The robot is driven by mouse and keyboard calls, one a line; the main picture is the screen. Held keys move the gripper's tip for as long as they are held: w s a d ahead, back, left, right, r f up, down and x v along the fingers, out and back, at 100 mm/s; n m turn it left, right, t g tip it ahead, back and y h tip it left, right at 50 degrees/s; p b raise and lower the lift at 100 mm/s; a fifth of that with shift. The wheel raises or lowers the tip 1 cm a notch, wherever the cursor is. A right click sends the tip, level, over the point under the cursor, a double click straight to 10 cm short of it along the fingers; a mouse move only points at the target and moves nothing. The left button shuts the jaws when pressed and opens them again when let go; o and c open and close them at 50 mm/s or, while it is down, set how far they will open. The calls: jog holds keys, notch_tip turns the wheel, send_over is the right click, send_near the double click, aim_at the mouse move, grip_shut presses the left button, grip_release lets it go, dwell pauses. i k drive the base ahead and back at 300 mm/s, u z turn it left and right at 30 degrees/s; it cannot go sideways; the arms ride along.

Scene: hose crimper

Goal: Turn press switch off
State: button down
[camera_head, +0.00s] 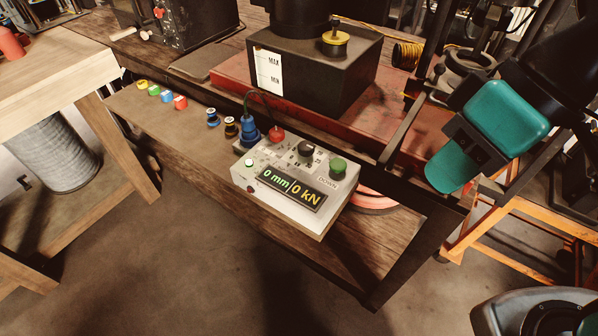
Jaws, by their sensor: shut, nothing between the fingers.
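The press control box (290,215) is pale grey and sits at the front edge of the wooden bench. Its display (291,188) is lit and reads 0 mm and 0 kN. I cannot read which control is the switch.
The dark press base (345,75) stands on a red frame (232,92) behind the box. Blue fittings (249,132) and several coloured caps (155,91) lie left of it. A wooden table (45,62) is at left. The floor (190,260) in front is clear.

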aim_at(277, 135)
jog(key=z, duration=0.1)
jog(key=k, duration=1.05)
jog(key=u, duration=1.05)
jog(key=i, duration=1.35)
jog(key=z, duration=0.5)
jog(key=i, duration=0.35)
jog(key=z, duration=0.4)
